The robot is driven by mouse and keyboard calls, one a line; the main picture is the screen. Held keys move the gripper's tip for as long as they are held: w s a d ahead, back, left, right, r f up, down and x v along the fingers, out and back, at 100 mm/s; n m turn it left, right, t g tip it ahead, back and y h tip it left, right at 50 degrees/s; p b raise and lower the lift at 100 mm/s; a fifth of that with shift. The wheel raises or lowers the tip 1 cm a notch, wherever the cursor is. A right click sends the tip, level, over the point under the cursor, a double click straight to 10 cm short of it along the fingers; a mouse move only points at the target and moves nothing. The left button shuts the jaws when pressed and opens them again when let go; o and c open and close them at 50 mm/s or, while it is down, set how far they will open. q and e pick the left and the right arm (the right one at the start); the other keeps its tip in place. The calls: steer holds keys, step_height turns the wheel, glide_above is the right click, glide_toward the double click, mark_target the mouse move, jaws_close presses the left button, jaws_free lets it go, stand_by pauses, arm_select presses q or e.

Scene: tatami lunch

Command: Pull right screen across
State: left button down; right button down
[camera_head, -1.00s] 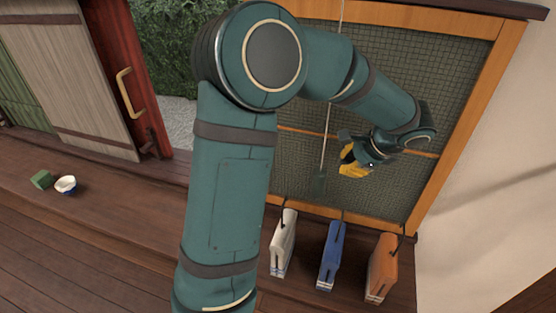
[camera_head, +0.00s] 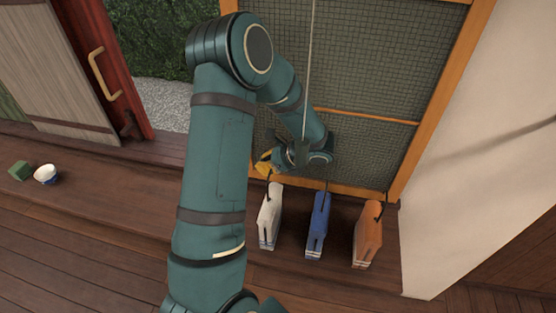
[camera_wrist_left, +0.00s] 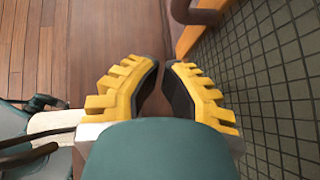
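The right screen (camera_head: 365,90) is a dark mesh panel in an orange wooden frame, standing upright at the right of the opening. My left arm hides its left edge in the head view. My left gripper (camera_head: 268,165) has yellow fingers and is low in front of the screen's lower left part. In the left wrist view the gripper's fingertips (camera_wrist_left: 163,62) are nearly together, with nothing seen between them. A curved dark brown piece (camera_wrist_left: 197,14), perhaps a handle, is on the frame beyond the fingertips, apart from them. My right gripper is not in view.
A thin vertical rod (camera_head: 309,70) crosses before the mesh. A green block (camera_head: 20,171) and bowl (camera_head: 46,174) are at far left.

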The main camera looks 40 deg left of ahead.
arm_select(q)
steer(key=a, duration=0.2)
steer(key=s+a+r, duration=0.1)
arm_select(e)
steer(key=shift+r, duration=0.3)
arm_select(q)
steer(key=shift+s, duration=0.1)
